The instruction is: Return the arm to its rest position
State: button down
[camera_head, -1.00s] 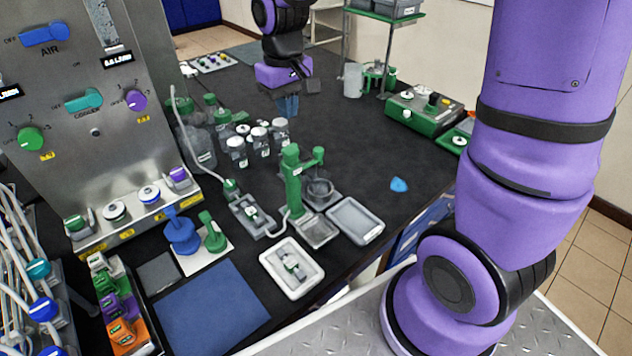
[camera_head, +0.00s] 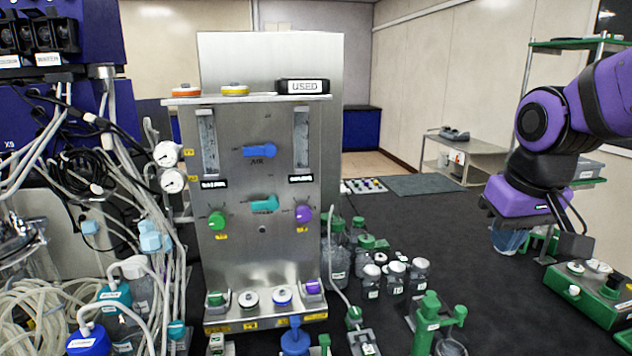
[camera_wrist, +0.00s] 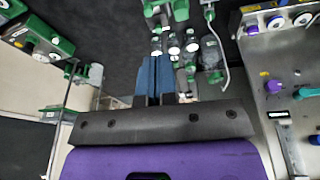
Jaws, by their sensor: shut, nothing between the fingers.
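My purple arm comes in from the right edge in the head view. My gripper (camera_head: 508,240) hangs below its purple wrist housing, over the right part of the dark bench. Its blue fingers are shut with nothing between them, partly hidden by the housing in the head view. In the wrist view the two blue fingers (camera_wrist: 153,78) are side by side, pointing toward the bench. Nothing visibly touches the gripper.
A steel control panel (camera_head: 222,265) with knobs stands centre left. White-capped bottles (camera_head: 396,278) stand right of it. A green-based device (camera_head: 590,300) sits below and right of my gripper, near a green shelf stand (camera_head: 560,46). Bare dark bench (camera_head: 455,235) lies left of it.

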jog(key=s+d+r+m+t, duration=0.1)
jog(key=s+r, duration=0.3)
jog(key=s, duration=0.7)
jog(key=shift+d+t, duration=0.7)
jog(key=shift+d, duration=0.1)
dwell(1.0)
